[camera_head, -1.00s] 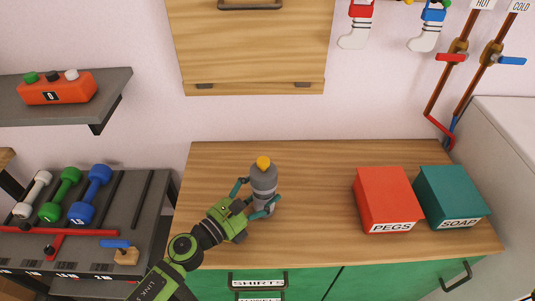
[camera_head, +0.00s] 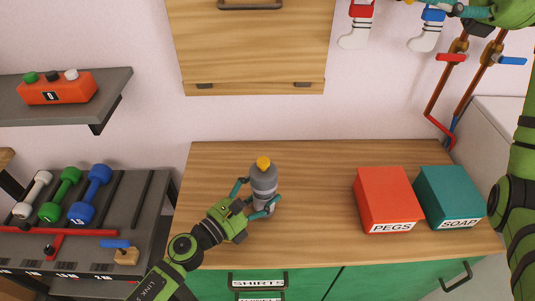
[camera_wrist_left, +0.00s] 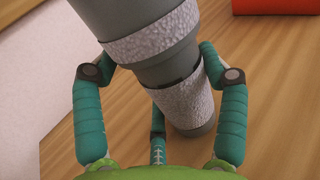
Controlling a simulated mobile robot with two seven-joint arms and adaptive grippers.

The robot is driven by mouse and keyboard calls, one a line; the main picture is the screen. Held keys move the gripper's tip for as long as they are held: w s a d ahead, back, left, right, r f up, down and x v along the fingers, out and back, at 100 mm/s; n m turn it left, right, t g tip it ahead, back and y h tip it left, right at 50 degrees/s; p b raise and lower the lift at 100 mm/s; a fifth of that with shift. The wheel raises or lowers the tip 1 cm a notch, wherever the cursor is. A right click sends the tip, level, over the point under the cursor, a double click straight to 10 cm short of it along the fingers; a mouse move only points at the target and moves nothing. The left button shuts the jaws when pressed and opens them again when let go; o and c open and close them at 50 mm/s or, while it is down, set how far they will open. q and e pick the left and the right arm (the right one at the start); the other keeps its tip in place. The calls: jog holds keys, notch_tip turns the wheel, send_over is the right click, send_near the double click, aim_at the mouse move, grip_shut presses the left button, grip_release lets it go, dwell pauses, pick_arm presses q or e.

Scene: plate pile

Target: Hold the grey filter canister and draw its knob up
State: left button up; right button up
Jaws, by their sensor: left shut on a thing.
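The grey filter canister (camera_head: 264,183) stands on the wooden counter with its yellow-orange knob (camera_head: 263,162) on top. My left gripper (camera_head: 256,199) is shut around the canister's body from the front left. In the left wrist view the teal fingers are on both sides of the canister's narrower lower part (camera_wrist_left: 187,106), and the knob is out of that view. My right arm shows at the right edge of the head view, with part of its gripper (camera_head: 450,10) at the top right, well away from the canister; its fingertips are hard to make out.
A red PEGS box (camera_head: 386,200) and a teal SOAP box (camera_head: 450,198) stand on the counter (camera_head: 310,215) right of the canister. A wooden cabinet (camera_head: 255,45) hangs above. Hot and cold pipes (camera_head: 445,85) run down the right wall. Dumbbells (camera_head: 90,195) lie at left.

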jog(key=a+f+m+h, duration=0.1)
jog(key=a+f+h, duration=0.6)
jog(key=a+f, duration=0.4)
jog(key=m+t+h, duration=0.1)
jog(key=m+h, duration=0.1)
jog(key=h, duration=0.7)
send_near(265, 160)
jog(key=x, duration=0.8)
jog(key=shift+s+f, duration=0.1)
jog(key=shift+f, duration=0.1)
grip_shut()
